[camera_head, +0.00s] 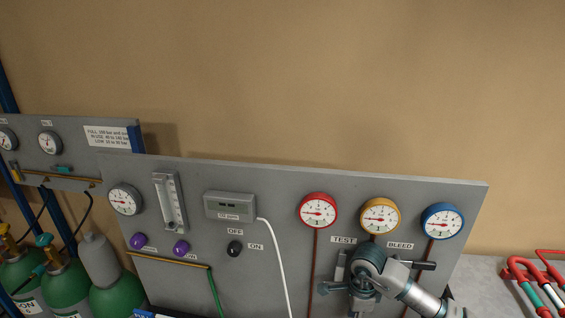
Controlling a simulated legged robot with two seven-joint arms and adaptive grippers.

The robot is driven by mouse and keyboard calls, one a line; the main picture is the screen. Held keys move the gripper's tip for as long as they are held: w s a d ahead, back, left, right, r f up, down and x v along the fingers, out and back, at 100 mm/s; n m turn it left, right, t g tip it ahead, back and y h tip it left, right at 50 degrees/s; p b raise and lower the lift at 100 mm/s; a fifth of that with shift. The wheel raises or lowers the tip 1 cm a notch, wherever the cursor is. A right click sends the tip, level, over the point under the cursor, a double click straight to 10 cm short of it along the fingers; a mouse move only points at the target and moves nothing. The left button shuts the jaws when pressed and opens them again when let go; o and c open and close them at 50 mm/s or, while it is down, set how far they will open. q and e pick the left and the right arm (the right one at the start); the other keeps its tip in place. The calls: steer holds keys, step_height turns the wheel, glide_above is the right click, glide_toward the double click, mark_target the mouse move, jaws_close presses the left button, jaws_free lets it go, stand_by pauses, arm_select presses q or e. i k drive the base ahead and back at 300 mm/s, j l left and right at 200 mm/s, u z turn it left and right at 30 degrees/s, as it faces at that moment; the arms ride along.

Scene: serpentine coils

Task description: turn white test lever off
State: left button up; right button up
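The grey panel (270,187) carries a TEST label (343,240) and a BLEED label (400,245). My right gripper (345,272) is in front of the panel just below the TEST label, with its arm coming in from the lower right. The white test lever cannot be made out; the area under the TEST label is largely covered by my gripper and wrist. Whether the fingers are open or shut on something is not clear. A dark bar (426,265) shows to the right of the wrist, below BLEED. My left gripper is not in view.
Red (318,210), yellow (380,216) and blue (442,221) gauges sit above the labels. A black knob (235,248) and white hose (276,262) are left of my gripper. Green cylinders (67,288) stand at lower left. Red-handled tools (535,285) lie at right.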

mark_target(340, 266)
steer(key=k, duration=1.5)
